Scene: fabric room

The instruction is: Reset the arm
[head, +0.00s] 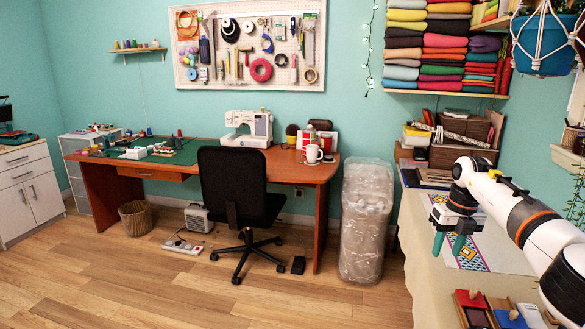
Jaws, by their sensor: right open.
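My right arm comes in from the right edge over the side table (414,268). Its gripper (447,247) points down with its two teal fingers apart, open and empty. It hangs above or near a patterned cloth (470,256) on the table; I cannot tell whether the fingertips touch anything. My left gripper is not in view.
Coloured flat items (473,300) lie at the table's near edge. A woven basket (462,140) stands at its far end. A wrapped bundle (365,215) stands on the floor left of it. A black chair (233,190) stands before the desk (315,172). The near wooden floor is clear.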

